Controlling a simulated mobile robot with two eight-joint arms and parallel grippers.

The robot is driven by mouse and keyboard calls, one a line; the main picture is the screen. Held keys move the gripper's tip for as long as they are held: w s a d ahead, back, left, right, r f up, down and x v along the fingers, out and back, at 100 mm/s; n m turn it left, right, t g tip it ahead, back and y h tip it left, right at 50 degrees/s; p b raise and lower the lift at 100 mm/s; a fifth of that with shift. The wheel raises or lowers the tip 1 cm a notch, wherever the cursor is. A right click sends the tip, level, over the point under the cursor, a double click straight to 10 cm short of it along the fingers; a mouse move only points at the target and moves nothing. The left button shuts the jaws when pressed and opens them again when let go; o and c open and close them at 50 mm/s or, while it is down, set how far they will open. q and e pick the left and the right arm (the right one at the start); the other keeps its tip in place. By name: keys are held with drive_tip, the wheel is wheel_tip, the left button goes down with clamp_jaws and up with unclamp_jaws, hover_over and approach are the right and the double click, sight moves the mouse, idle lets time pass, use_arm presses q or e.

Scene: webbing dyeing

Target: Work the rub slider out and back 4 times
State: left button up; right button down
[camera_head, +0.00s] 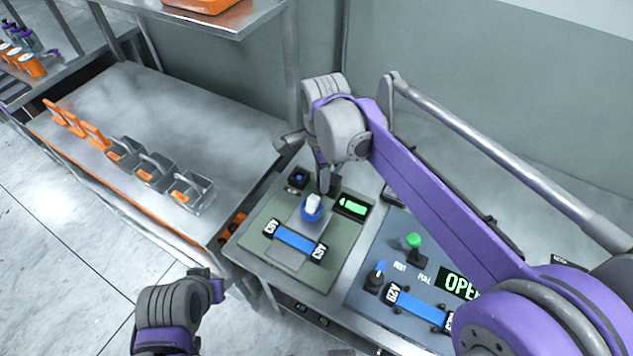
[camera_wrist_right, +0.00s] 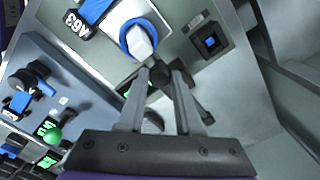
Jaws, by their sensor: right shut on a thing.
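The rub slider shows as a white rubbing block with a blue ring (camera_head: 312,208) on a grey-green panel (camera_head: 344,250). A dark handle (camera_wrist_right: 158,75) sits right behind the block. My right gripper (camera_head: 325,185) reaches down behind the block and is shut on this dark handle; its fingers show in the wrist view (camera_wrist_right: 162,78). A blue webbing strip (camera_head: 295,239) with "A63" tags at its ends lies in front of the block. The block and ring also show in the right wrist view (camera_wrist_right: 139,40). My left gripper (camera_head: 215,288) is at the lower left, away from the panel; its fingertips are unclear.
A green-lit display (camera_head: 353,207) and a blue button box (camera_head: 298,178) flank the slider. A blue-grey panel (camera_head: 362,292) on the right has a green knob, another strip and an "OPE..." display.

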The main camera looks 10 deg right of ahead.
drive_tip(key=shift+w+d, duration=0.1)
drive_tip(key=shift+w, duration=0.05)
drive_tip(key=c, duration=0.6)
unclamp_jaws()
drive_tip(key=shift+w, duration=0.1)
drive_tip(key=shift+r, duration=0.15)
wheel_tip(320, 180, up, 10)
drive_tip(key=shift+r+p, duration=0.25)
drive_tip(key=shift+p, duration=0.15)
